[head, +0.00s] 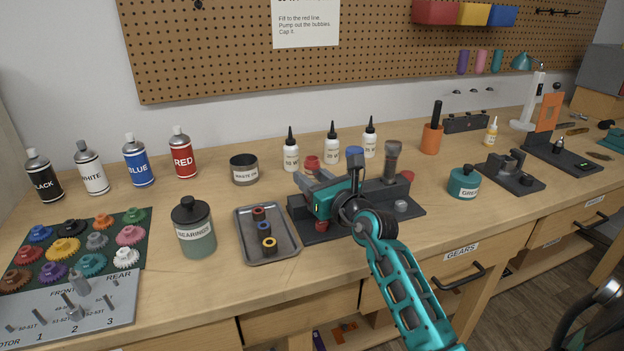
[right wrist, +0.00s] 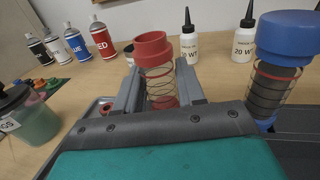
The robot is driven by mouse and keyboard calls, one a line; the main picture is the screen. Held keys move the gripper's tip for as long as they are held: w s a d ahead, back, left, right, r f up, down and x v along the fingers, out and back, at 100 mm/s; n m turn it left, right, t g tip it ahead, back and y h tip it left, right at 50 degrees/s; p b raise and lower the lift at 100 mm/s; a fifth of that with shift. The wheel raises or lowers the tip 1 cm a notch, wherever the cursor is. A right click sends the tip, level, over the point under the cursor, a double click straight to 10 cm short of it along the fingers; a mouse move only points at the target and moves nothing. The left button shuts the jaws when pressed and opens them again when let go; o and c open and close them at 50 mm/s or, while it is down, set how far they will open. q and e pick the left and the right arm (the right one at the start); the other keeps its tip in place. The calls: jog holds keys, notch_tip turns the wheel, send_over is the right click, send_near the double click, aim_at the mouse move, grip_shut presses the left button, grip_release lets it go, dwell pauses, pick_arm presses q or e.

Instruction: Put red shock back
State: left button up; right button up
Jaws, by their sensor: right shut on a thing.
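The red shock (right wrist: 155,75), with a red cap and a coil spring, stands upright between the fingers of my right gripper (right wrist: 150,88) in the right wrist view. In the head view its red cap (head: 312,161) shows above my right gripper (head: 307,182), which is shut on it over the left end of the dark stand (head: 410,208). My gripper hides much of the shock, and I cannot tell whether its lower end is seated. A blue-capped shock (right wrist: 285,65) stands close on the right; its cap (head: 355,152) shows in the head view. My left gripper is not in view.
A grey tray (head: 246,256) with small rings lies left of the stand. Three white bottles (head: 331,146) stand behind it. A bearings jar (head: 194,230) is farther left, and a teal grease tub (head: 464,184) is on the right. The bench front is mostly clear.

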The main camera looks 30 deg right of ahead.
jog(key=o, duration=0.7)
jog(key=shift+f, duration=0.2)
jog(key=o, duration=0.5)
jog(key=shift+c, duration=0.2)
jog(key=shift+r, duration=0.1)
jog(key=shift+s+r, duration=0.1)
jog(key=shift+r, duration=0.05)
jog(key=s, duration=1.1)
jog(key=shift+s, duration=0.4)
